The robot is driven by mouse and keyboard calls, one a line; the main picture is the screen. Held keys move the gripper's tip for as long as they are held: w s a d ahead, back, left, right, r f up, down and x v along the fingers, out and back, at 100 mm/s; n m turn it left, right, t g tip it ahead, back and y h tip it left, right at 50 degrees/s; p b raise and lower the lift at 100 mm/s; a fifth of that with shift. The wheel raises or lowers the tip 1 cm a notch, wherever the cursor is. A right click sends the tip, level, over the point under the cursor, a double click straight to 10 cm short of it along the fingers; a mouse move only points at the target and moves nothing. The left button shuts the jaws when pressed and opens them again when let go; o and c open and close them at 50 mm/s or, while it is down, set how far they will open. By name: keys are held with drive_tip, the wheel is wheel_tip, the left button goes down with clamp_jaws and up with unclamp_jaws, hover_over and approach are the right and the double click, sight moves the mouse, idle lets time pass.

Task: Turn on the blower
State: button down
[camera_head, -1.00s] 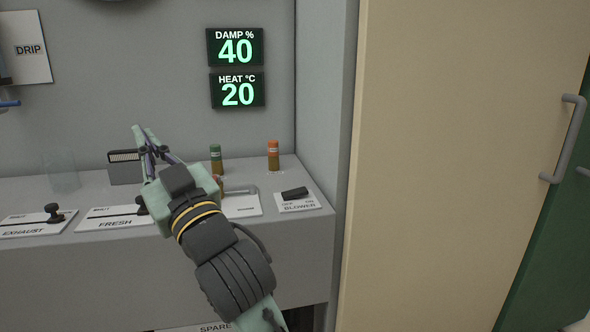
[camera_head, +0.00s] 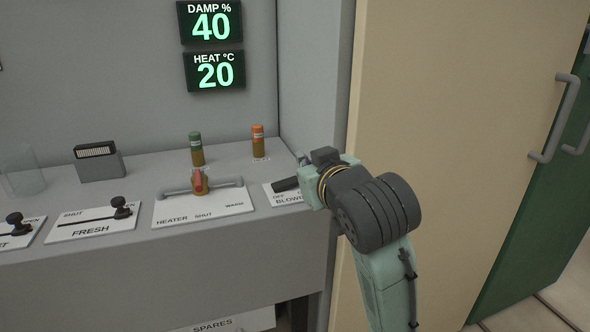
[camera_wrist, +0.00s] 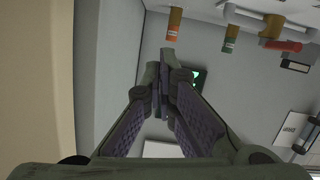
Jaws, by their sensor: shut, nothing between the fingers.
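The blower switch (camera_head: 285,184) is a dark rocker on a white plate (camera_head: 283,198) at the right end of the grey bench. My gripper covers the plate's right part, including the ON side of its lettering. My gripper (camera_head: 301,157) is at the switch's right, close to it in the picture; I cannot tell whether they touch. In the wrist view my gripper (camera_wrist: 163,60) has its fingers together with nothing between them. The switch cannot be made out in the wrist view.
The heater valve (camera_head: 198,186) with a red pointer is left of the switch. The FRESH slider (camera_head: 121,207) is further left. A beige panel (camera_head: 440,120) stands close on the right.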

drive_tip(key=shift+w, duration=0.1)
drive_tip(key=p, duration=0.2)
hover_over(286, 184)
drive_tip(key=d, duration=0.1)
drive_tip(key=shift+d+f, duration=0.2)
drive_tip(key=shift+f, duration=1)
drive_tip(key=f, duration=0.2)
drive_tip(key=shift+s+d+f, duration=0.25)
drive_tip(key=shift+d+f, duration=0.1)
drive_tip(key=shift+f, duration=0.65)
drive_tip(key=shift+d, duration=0.1)
